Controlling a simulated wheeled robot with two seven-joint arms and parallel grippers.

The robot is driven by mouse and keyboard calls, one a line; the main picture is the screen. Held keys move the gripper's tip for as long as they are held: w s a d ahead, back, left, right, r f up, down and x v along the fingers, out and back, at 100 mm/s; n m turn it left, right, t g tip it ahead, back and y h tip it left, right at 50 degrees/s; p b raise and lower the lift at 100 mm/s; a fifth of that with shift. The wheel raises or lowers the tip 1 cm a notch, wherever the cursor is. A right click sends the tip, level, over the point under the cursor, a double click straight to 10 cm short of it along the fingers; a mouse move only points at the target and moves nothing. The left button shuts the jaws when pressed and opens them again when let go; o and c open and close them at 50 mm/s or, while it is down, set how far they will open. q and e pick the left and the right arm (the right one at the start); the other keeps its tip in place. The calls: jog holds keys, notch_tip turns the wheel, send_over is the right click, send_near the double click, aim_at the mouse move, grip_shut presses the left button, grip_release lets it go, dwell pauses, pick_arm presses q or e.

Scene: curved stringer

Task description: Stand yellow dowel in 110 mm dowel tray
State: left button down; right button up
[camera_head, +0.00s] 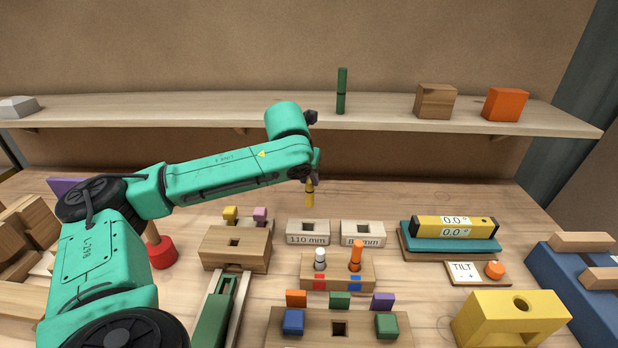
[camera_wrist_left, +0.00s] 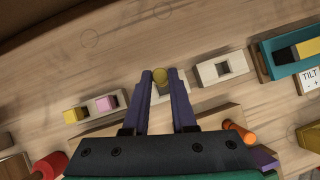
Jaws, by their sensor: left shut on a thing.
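My left gripper (camera_head: 312,178) is shut on the yellow dowel (camera_head: 310,195), which hangs upright below it. In the left wrist view the dowel (camera_wrist_left: 162,75) sits between the two dark fingertips (camera_wrist_left: 160,72). The 110 mm dowel tray (camera_head: 295,239) is a pale wooden block with a square hole and a label on its front. In the head view the dowel's lower end is above and behind this tray, apart from it. In the left wrist view the tray (camera_wrist_left: 180,92) is partly hidden behind the fingers and dowel. My right gripper is not in view.
A similar tray (camera_head: 373,229) stands close to the right. A wooden block (camera_head: 222,253) with yellow and pink pieces behind it is to the left. A holder (camera_head: 336,284) with white and orange pegs stands in front. A shelf (camera_head: 400,116) with a green dowel (camera_head: 341,90) runs behind.

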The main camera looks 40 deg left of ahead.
aim_at(308, 201)
pick_arm(q)
jog(key=shift+s+d+r, duration=0.3)
jog(key=shift+s+r, duration=0.1)
jog(key=shift+s, duration=0.2)
jog(key=shift+s+d+r, duration=0.25)
jog(key=shift+s+r, duration=0.1)
jog(key=shift+s, duration=0.25)
jog(key=shift+w+a+p, duration=0.15)
jog(key=shift+w+p, duration=0.05)
jog(key=shift+p, duration=0.25)
jog(key=f, duration=0.1)
jog(key=f+b, duration=0.1)
jog(key=f, duration=0.1)
jog(key=shift+w+a+f+b, duration=0.1)
jog(key=shift+w+f+b, duration=0.2)
jog(key=shift+s+f+b, duration=0.15)
jog(key=shift+f+b, duration=0.2)
jog(key=shift+f, duration=1.1)
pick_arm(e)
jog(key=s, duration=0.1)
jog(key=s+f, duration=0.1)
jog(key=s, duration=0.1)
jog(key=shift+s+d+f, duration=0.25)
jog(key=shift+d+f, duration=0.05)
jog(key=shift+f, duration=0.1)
pick_arm(q)
jog(key=shift+r, duration=0.1)
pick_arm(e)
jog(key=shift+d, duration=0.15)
